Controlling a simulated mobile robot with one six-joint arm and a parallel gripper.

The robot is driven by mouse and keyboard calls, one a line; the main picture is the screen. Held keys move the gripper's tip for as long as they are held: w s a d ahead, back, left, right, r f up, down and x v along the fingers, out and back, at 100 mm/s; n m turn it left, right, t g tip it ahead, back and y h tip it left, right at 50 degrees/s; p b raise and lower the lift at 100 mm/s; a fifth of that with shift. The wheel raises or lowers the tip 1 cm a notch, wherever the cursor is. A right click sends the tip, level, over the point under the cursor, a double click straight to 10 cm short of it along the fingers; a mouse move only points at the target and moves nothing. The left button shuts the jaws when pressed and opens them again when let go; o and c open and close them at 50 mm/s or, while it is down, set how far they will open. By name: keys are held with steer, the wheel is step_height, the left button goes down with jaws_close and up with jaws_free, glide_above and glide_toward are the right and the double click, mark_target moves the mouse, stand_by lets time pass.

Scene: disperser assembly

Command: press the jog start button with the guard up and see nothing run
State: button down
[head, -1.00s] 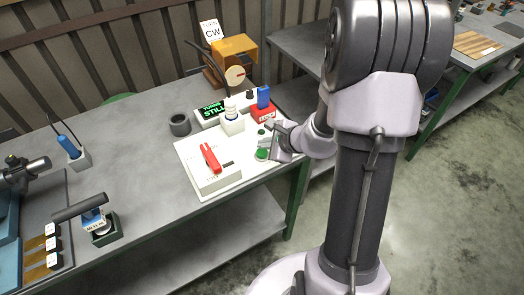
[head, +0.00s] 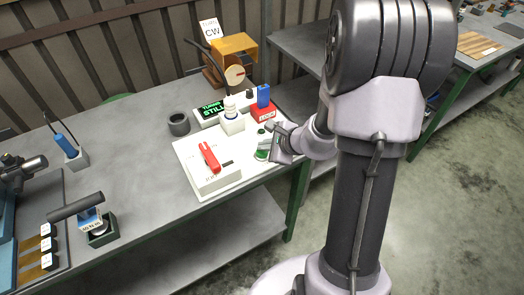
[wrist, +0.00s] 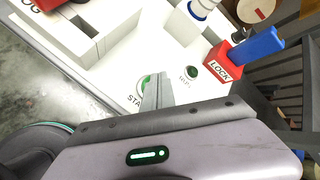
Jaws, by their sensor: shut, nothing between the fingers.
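A white panel (head: 185,152) lies on the bench with a green start button (head: 262,155) near its right edge. The button also shows in the wrist view (wrist: 146,80), partly hidden by my fingers, beside a label beginning "STA". My gripper (head: 269,151) is shut and empty, its fingertips (wrist: 156,80) at the start button; I cannot tell whether they touch it. An orange guard (head: 234,47) stands at the back; its exact position is hard to tell. A display (head: 212,108) shows green text including "STILL". A white dial (head: 235,75) with a red mark sits by the guard.
A red lock box (head: 262,114) with a blue piece (head: 263,96) stands behind the button. A small dark green button (wrist: 193,71) lies near it. A red lever (head: 209,157) on a raised white block stands left of my gripper. A dark ring (head: 179,124) stands left of the display.

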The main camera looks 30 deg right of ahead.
mark_target(264, 153)
steer(key=shift+f+b, duration=0.7)
steer(key=shift+b, duration=0.1)
stand_by(0.6)
steer(key=shift+r+p, duration=0.95)
steer(key=shift+r, duration=0.35)
steer(key=shift+r, duration=0.1)
step_height(264, 153, up, 5)
steer(key=p, duration=0.3)
steer(key=shift+p, duration=0.4)
